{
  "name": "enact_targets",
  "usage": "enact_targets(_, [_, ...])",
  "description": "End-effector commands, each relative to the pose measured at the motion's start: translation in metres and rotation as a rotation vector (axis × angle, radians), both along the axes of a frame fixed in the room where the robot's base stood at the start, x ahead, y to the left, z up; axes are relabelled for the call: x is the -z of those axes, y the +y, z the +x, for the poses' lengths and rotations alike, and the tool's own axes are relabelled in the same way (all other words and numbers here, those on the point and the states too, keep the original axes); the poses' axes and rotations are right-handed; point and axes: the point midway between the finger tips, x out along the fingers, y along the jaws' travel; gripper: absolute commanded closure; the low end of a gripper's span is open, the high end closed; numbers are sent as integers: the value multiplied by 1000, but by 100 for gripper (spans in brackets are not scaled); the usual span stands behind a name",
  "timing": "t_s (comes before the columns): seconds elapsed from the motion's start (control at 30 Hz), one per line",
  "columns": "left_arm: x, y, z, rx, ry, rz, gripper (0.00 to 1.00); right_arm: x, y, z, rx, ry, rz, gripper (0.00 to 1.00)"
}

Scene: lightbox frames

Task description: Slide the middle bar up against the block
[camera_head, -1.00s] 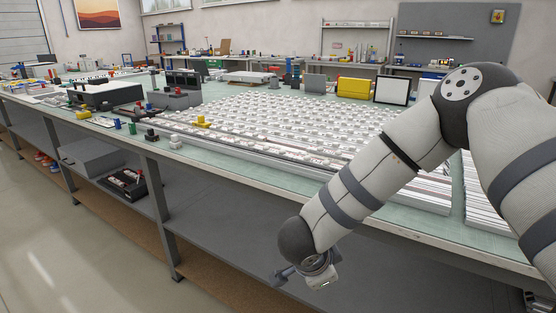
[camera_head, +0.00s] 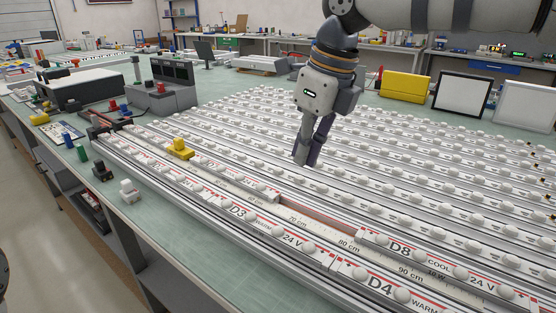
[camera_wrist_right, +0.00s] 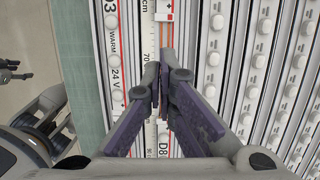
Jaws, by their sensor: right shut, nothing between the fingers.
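The second row from the front holds a white bar (camera_head: 240,180) whose end borders an open stretch of brown-red rail (camera_head: 315,215). Beyond this gap lies the bar marked D8 (camera_head: 400,250), also seen in the right wrist view (camera_wrist_right: 165,151). A yellow block (camera_head: 180,149) stands at the left part of this row. I cannot tell which bar is the middle one. My right gripper (camera_head: 307,160) points down, shut and empty; in its wrist view (camera_wrist_right: 160,90) its fingers overlap the gap beside D8. Its height is unclear. What looks like my left gripper (camera_wrist_right: 12,72) is small at the left edge.
A ruler strip (camera_head: 350,243) runs between this row and the front bars marked D3 (camera_head: 238,212) and D4 (camera_head: 380,285). Several more rows of white bars fill the bench behind. Small black, white, green and blue pieces stand on the front edge.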

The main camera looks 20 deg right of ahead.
Motion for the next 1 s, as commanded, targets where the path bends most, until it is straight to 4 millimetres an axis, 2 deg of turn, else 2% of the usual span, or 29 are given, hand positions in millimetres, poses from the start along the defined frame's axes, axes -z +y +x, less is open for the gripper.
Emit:
enact_targets(0.17, [1,0,-2,-1,7,1,50,11,1,1,-1,4,-3,100])
enact_targets(0.6, [10,0,-11,-1,39,1,50,102,16,18,-2,7,-5,100])
enact_targets(0.8, [15,0,-17,-1,58,1,50,101,34,43,-1,1,-4,100])
enact_targets(1.0, [16,0,-17,0,61,1,50,98,40,50,-1,-1,-3,100])
